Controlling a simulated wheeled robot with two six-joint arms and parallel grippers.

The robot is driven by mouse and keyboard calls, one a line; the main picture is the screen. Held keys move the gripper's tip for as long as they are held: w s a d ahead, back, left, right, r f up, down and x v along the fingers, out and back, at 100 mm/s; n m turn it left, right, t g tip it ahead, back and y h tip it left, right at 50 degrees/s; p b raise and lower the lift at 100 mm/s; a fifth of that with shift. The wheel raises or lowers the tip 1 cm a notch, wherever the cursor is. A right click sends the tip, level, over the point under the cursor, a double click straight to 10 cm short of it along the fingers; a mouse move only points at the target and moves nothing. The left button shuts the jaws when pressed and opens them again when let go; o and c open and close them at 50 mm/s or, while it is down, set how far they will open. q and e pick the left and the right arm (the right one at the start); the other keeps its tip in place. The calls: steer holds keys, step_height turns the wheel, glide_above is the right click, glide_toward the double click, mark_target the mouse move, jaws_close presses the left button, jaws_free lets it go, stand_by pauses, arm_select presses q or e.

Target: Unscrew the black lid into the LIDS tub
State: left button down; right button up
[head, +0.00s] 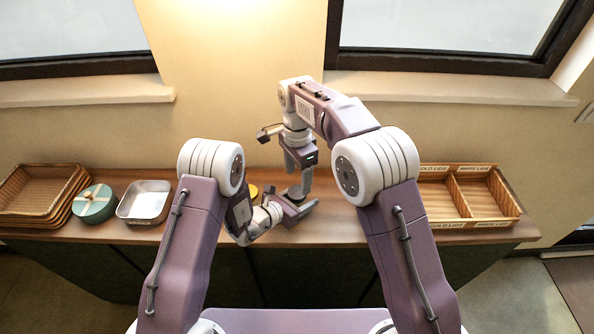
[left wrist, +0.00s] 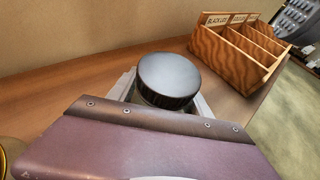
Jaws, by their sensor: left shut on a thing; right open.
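A black round lid (left wrist: 168,80) sits level in the left wrist view, between the pale fingers of my left gripper (left wrist: 165,98). In the head view the lid is a small dark spot (head: 295,191), mostly covered by the grippers. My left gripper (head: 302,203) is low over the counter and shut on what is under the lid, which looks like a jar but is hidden. My right gripper (head: 298,176) is open, fingers pointing down just above the lid. A wooden divided tub (left wrist: 248,62) has a BLACK LIDS label; in the head view (head: 463,222) my right arm covers part of it.
A gold-topped thing (head: 253,190) stands left of the grippers, partly hidden. Further left are a metal tray (head: 145,214), a teal round box (head: 94,204) and stacked wicker baskets (head: 35,190). The counter (head: 340,228) between the grippers and tub looks clear.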

mark_target(297, 192)
steer(key=shift+w+r+m, duration=0.1)
steer(key=shift+r+m, duration=0.35)
steer(key=shift+m, duration=0.15)
steer(key=shift+w+a+r, duration=0.1)
steer(key=shift+w+r, duration=0.05)
steer(key=shift+r, duration=0.25)
step_height(297, 192, down, 8)
steer(key=shift+f, duration=0.1)
steer(key=c, duration=1.5)
steer(key=n, duration=0.5)
steer(key=shift+n, duration=0.4)
jaws_close()
steer(key=n, duration=0.4)
